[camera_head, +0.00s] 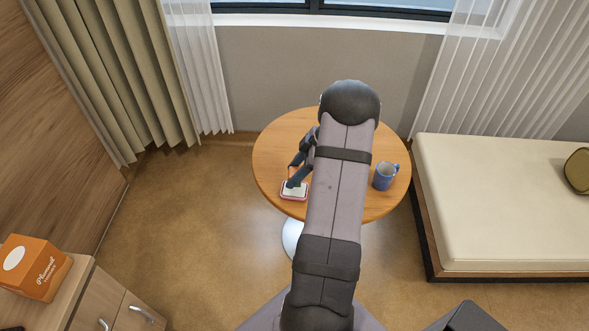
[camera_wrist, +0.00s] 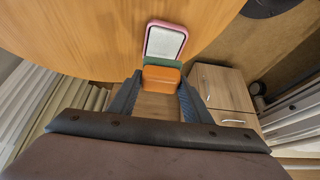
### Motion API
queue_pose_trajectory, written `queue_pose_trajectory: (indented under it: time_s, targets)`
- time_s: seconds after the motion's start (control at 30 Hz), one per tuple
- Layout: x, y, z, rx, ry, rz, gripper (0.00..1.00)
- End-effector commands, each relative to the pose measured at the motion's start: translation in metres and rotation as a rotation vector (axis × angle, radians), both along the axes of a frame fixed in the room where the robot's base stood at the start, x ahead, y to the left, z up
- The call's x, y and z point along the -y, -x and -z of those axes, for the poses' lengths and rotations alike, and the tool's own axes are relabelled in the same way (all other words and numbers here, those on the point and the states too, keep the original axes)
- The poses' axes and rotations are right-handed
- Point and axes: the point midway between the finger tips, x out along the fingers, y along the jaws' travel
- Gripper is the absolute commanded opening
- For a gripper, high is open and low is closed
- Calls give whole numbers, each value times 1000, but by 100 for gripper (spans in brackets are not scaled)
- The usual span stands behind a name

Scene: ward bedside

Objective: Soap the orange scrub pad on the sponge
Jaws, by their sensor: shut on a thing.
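The orange scrub pad (camera_wrist: 161,76) is between the fingers of my gripper (camera_wrist: 160,86), which is shut on it. A green layer shows along the pad's far side. A white sponge (camera_wrist: 164,42) in a pink-red rimmed dish (camera_wrist: 150,25) lies on the table just beyond the pad in the wrist view. In the head view the dish (camera_head: 294,198) sits near the table's front left edge. My gripper (camera_head: 293,181) is pointed down at the dish there, with a bit of orange between the fingers. I cannot tell whether the pad touches the sponge.
The round wooden table (camera_head: 275,140) holds a blue mug (camera_head: 384,177) on the right, across my arm from the dish. The table's left part is clear. A bed (camera_head: 500,190) stands at the right, and a cabinet with an orange box (camera_head: 35,267) at the lower left.

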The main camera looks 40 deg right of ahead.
Motion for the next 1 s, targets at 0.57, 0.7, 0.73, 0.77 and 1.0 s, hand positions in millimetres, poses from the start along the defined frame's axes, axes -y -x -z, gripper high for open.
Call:
queue_pose_trajectory:
  time_s: [0.57, 0.7, 0.73, 0.77, 1.0]
  targets:
    - [0, 0, 33, 1, 1, 2, 27]
    - [0, 0, 32, 1, 1, 2, 27]
    - [0, 0, 32, 1, 1, 2, 27]
    - [0, 0, 32, 1, 1, 2, 27]
    - [0, 0, 32, 0, 0, 1, 27]
